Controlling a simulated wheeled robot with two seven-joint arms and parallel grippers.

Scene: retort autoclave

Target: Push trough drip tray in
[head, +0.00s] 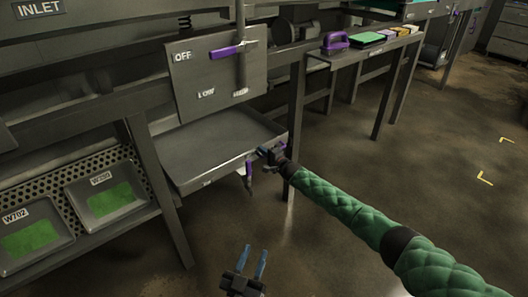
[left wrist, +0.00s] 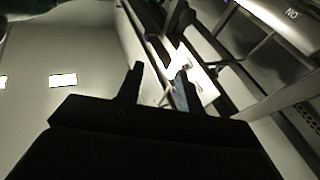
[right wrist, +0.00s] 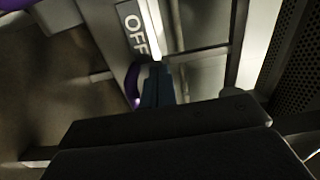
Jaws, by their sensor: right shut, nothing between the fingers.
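The trough drip tray (head: 215,150) is a shallow grey metal tray below the lever panel, sticking out from the frame in the head view. A purple handle (head: 249,172) hangs near its front right corner. My right gripper (head: 266,153) is shut and empty, right at that corner; I cannot tell whether it touches the tray. In the right wrist view its closed blue fingers (right wrist: 157,68) are beside a purple curved piece (right wrist: 133,84). My left gripper (head: 256,248) is open and empty, low over the floor in front of the tray; its spread fingers show in the left wrist view (left wrist: 160,75).
The panel (head: 205,75) with OFF and LOW labels and a purple-handled lever (head: 233,48) stands above the tray. Green-marked bins (head: 108,198) sit on a lower left shelf. A narrow bench (head: 365,48) with a purple-handled tool is behind. Floor to the right is clear.

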